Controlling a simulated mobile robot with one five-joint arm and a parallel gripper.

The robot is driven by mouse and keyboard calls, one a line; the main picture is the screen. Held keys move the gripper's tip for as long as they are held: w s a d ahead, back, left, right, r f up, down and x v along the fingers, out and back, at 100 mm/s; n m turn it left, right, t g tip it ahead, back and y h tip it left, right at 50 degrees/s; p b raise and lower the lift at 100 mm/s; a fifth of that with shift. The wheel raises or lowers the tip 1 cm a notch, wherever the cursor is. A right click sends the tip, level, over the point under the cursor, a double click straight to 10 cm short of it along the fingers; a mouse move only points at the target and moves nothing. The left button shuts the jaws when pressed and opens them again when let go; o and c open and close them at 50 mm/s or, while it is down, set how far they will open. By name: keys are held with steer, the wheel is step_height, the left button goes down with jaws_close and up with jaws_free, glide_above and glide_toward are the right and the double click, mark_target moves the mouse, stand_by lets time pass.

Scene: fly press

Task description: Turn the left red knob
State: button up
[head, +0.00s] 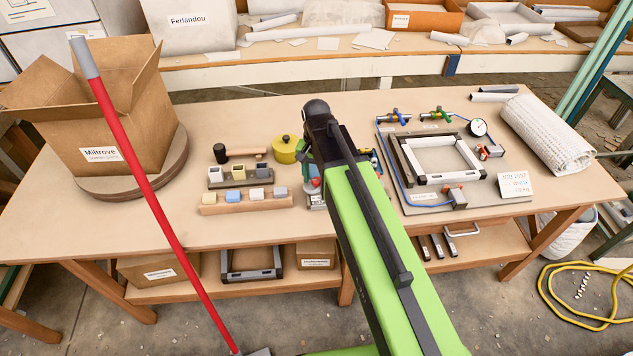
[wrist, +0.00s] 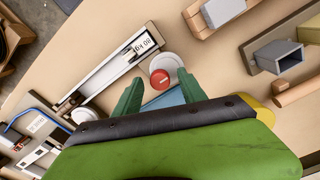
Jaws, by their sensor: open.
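A round red knob (wrist: 160,78) with a small pale label shows in the wrist view, just in front of my gripper (wrist: 158,92). A pale grey disc (wrist: 168,62) sits against it on the far side. My gripper's two green fingers are apart, one on each side of the knob's near part. I cannot tell if either finger touches it. In the head view, the red knob (head: 315,183) is a small spot beside my arm. My arm hides most of what surrounds it there. I cannot make out a second red knob.
In the head view, a wooden rack (head: 247,202) and yellow pot (head: 285,150) are left, a framed fixture (head: 440,160) right.

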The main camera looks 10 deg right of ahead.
steer(key=shift+r, duration=0.1)
jaws_close()
steer(key=shift+n, duration=0.4)
steer(key=n, duration=0.3)
steer(key=shift+n, duration=0.3)
steer(key=n, duration=0.4)
steer(key=shift+n, duration=0.3)
steer(key=n, duration=0.4)
steer(key=shift+n, duration=2.5)
